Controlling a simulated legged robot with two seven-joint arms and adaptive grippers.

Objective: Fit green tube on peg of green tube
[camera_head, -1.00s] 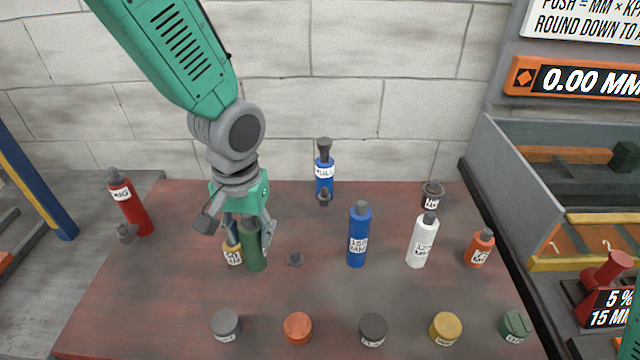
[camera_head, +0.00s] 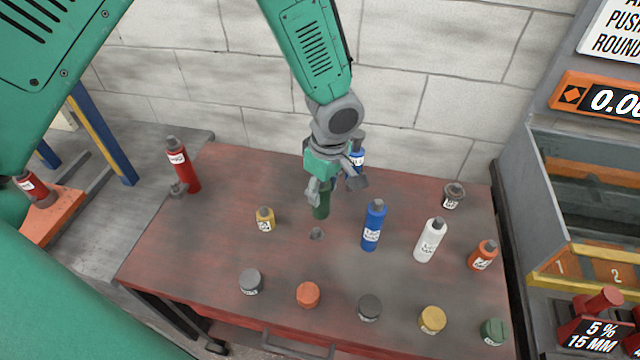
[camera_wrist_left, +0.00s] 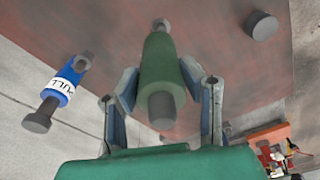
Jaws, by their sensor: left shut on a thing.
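The dark green tube (camera_head: 321,207) hangs below my left gripper (camera_head: 322,196), which is shut on it. In the left wrist view the gripper's fingers (camera_wrist_left: 165,97) press on both sides of the green tube (camera_wrist_left: 160,68), whose near end is dark grey. A short grey peg (camera_head: 316,233) stands on the bench just in front of the tube in the head view; the tube appears apart from it. A grey knob (camera_wrist_left: 160,25) shows at the tube's far end in the wrist view. I cannot tell the exact height of the tube. My right gripper is not in view.
A blue tube (camera_head: 357,157) stands close behind the gripper. Yellow (camera_head: 265,220), blue (camera_head: 373,226), white (camera_head: 430,241) and orange (camera_head: 482,255) tubes stand around. Several caps line the bench's front. A red tube (camera_head: 184,166) is at left, a grey bin (camera_head: 590,180) at right.

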